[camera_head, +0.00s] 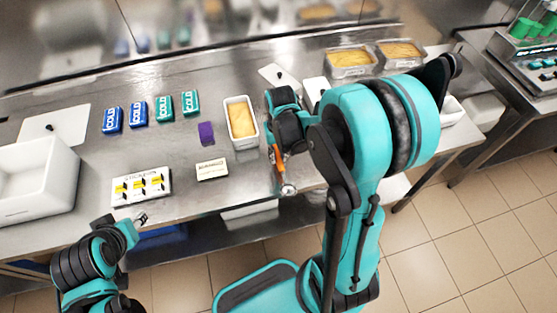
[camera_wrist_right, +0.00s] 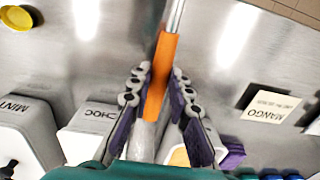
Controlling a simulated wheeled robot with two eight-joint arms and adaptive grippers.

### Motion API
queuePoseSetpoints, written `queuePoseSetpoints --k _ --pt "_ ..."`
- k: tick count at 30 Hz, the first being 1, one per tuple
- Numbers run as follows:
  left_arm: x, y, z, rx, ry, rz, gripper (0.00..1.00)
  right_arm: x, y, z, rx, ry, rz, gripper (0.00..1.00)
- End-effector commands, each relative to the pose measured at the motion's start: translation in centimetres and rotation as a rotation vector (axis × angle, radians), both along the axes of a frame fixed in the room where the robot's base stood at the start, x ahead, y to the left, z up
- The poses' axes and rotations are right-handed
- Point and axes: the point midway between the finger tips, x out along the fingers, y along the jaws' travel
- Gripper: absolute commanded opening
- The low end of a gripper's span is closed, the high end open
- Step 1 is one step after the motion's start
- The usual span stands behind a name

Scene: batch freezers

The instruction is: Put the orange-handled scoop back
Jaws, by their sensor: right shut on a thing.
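My right gripper (camera_head: 276,150) is shut on the orange-handled scoop (camera_head: 280,171), over the front part of the steel counter. The scoop's metal end (camera_head: 288,189) points toward the counter's front edge. In the right wrist view the orange handle (camera_wrist_right: 160,75) lies between the two dark fingers of the right gripper (camera_wrist_right: 160,82), with a metal shaft running up out of the picture. Whether the scoop touches the counter cannot be told. My left gripper (camera_head: 140,220) is small in the head view, near the front edge at the left, and holds nothing visible.
White tubs labelled MINT (camera_wrist_right: 22,130) and CHOC (camera_wrist_right: 90,128) stand close by. A yellow-filled white tub (camera_head: 241,123), purple block (camera_head: 206,133), MANGO card (camera_head: 212,170), several cold packs (camera_head: 137,113) and a button panel (camera_head: 141,187) occupy the counter. A large white bin (camera_head: 36,180) stands left.

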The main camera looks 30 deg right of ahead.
Motion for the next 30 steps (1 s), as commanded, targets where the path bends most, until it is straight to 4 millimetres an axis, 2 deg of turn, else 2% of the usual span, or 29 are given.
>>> queuePoseSetpoints --k 1,4,16,17,18,19,30 --pt "0.0 0.0 -0.7 0.000 0.000 0.000 0.40 0.0 0.0 -1.2 0.000 0.000 0.000 0.00" --pt "0.0 0.0 -1.3 0.000 0.000 0.000 0.40 0.0 0.0 -2.6 0.000 0.000 0.000 0.00" --pt "0.0 0.0 -1.6 0.000 0.000 0.000 0.40 0.0 0.0 -3.0 0.000 0.000 0.000 0.00" --pt "0.0 0.0 -1.5 0.000 0.000 0.000 0.40 0.0 0.0 -2.9 0.000 0.000 0.000 0.26" --pt "0.0 0.0 -1.4 0.000 0.000 0.000 0.40 0.0 0.0 -2.9 0.000 0.000 0.000 0.37" --pt "0.0 0.0 -1.4 0.000 0.000 0.000 0.40 0.0 0.0 -2.9 0.000 0.000 0.000 0.39" --pt "0.0 0.0 -0.9 0.000 0.000 0.000 0.40 0.0 0.0 -2.3 0.000 0.000 0.001 0.39"
